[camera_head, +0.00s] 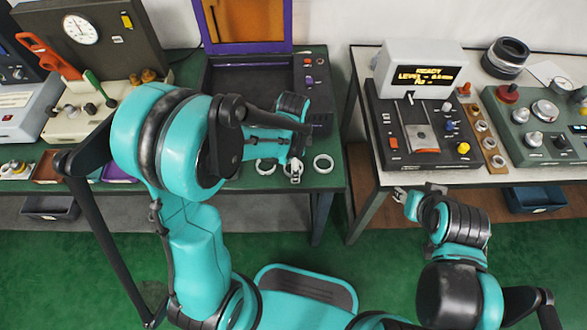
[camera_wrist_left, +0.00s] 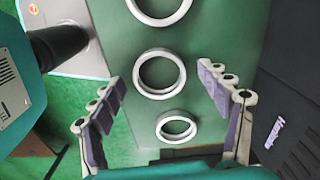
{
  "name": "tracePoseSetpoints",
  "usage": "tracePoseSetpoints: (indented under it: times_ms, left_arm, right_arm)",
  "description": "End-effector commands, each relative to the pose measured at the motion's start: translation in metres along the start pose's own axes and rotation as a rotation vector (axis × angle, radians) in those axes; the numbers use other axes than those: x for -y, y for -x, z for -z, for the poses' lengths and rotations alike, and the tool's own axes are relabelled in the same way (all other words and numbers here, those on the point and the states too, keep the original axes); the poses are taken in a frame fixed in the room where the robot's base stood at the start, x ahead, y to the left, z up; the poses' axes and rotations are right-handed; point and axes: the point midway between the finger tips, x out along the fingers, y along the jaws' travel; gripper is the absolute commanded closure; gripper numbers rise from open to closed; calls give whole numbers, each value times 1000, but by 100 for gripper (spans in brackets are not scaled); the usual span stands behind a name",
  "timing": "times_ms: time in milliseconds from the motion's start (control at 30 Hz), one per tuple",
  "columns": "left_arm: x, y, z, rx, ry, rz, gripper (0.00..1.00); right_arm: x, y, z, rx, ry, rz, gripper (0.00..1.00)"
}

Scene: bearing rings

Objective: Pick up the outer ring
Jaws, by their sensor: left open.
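Three pale metal rings lie in a row on the green bench top in the left wrist view: one cut by the top edge (camera_wrist_left: 136,12), a middle ring (camera_wrist_left: 138,84), and a smaller-looking ring (camera_wrist_left: 162,135). I cannot tell for sure which is the outer ring. In the head view, one ring (camera_head: 256,168) lies left of my left gripper (camera_head: 296,174) and another ring (camera_head: 315,167) lies right of it. My left gripper is open and empty, its fingers either side of the middle ring in the wrist view. My right gripper (camera_head: 401,195) is small and low beside the right table.
A black tray box with a purple-framed lid (camera_head: 245,25) stands behind the rings. A display unit (camera_head: 425,72) and control panels stand on the white right table (camera_head: 365,60). A gap with green floor separates the tables. Gauge equipment (camera_head: 100,35) fills the left.

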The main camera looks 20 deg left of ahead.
Motion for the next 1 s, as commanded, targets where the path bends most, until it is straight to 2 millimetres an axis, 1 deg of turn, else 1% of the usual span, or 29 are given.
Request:
tracePoseSetpoints:
  times_ms: [67, 100, 167, 200, 267, 300, 567, 667, 767, 867, 933, 967, 1000]
  left_arm:
    - [0, 1, 0, 0, 0, 0, 23]
    - [0, 1, 0, 0, 0, 0, 34]
    - [0, 1, 0, 0, 0, 0, 50]
    - [0, 1, 0, 0, 0, 0, 60]
    - [0, 1, 0, 0, 0, 0, 76]
    - [0, 1, 0, 0, 0, 0, 79]
    - [0, 2, 0, 0, 0, 0, 79]
    - [0, 6, 0, 0, 0, 0, 79]
    - [-1, 15, 0, 0, 0, 0, 79]
    - [0, 30, 0, 0, 0, 0, 79]
    - [-1, 44, 0, 0, 0, 0, 79]
    - [-1, 50, 1, 0, -1, 0, 79]
    - [-8, 53, 11, 0, -6, 0, 79]
  right_arm:
    - [0, 1, 1, 0, 0, 0, 60]
    - [0, 1, 1, 0, 0, 0, 60]
    - [0, 1, 1, 0, 0, 0, 60]
    - [0, 1, 1, 0, 0, 0, 60]
    - [0, 1, 1, 0, 0, 0, 60]
    - [0, 1, 1, 0, 0, 0, 60]
    - [0, 1, 1, 0, 0, 0, 60]
    - [0, 3, 2, 0, 0, 0, 60]
    - [0, 7, 5, 0, 0, 0, 60]
    - [0, 14, 10, 0, 0, 0, 60]
    - [0, 20, 14, 0, 0, 0, 60]
    - [0, 22, 16, 0, 0, 0, 60]
    - [0, 24, 17, 0, 0, 0, 60]
